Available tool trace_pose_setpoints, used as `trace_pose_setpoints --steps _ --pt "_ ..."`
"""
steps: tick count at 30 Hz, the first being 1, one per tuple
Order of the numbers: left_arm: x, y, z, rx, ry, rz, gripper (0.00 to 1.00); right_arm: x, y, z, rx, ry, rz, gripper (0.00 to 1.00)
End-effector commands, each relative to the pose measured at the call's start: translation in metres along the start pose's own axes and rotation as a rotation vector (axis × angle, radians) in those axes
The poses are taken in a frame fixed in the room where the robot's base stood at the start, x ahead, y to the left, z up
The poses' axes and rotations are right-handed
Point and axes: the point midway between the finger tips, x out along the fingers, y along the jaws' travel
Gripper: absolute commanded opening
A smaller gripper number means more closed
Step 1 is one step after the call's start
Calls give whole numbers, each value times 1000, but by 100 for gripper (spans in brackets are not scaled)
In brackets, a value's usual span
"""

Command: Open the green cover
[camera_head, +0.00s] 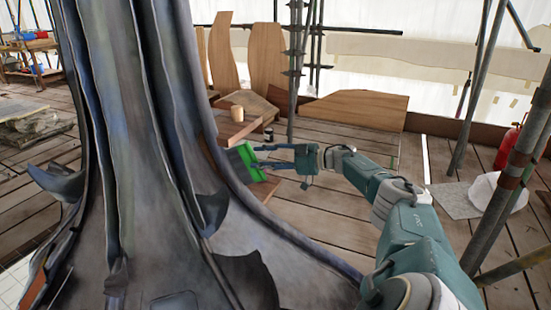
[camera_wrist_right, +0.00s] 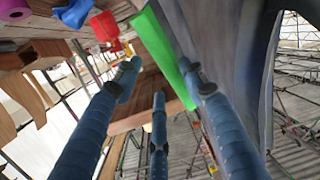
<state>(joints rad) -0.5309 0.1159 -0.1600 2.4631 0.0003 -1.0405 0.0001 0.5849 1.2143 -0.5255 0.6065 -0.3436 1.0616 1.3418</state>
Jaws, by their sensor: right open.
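The green cover (camera_head: 248,161) is a small bright green panel beside the flared lower edge of the dark metal spire (camera_head: 140,150). In the right wrist view the green cover (camera_wrist_right: 165,58) is a long slanted strip along the spire's side. My right gripper (camera_head: 261,157) reaches in from the right, with its spread fingers pointing at the cover. In the right wrist view my right gripper (camera_wrist_right: 158,82) is open and empty; one fingertip overlaps the green strip, and I cannot tell whether it touches. My left gripper is not in view.
A tan cup (camera_head: 237,113) stands on a wooden box (camera_head: 232,131) behind the cover. Scaffold poles (camera_head: 297,70) rise behind, and more stand at the right near a red cylinder (camera_head: 508,147). Plank floor (camera_head: 330,215) is clear below my right arm.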

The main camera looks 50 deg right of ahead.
Motion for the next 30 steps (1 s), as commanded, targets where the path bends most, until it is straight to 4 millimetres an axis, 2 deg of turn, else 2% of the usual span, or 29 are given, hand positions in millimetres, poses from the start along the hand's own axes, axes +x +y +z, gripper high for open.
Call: trace_pose_setpoints --steps 9,18,24,30 --pt "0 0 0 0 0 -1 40 -48 0 2 -1 -9 0 41" --pt "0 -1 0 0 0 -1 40 -87 0 1 -1 -7 -2 41" --pt "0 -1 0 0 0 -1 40 -105 1 1 0 -5 0 41" --pt "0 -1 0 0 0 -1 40 -112 2 -1 -1 0 2 41"
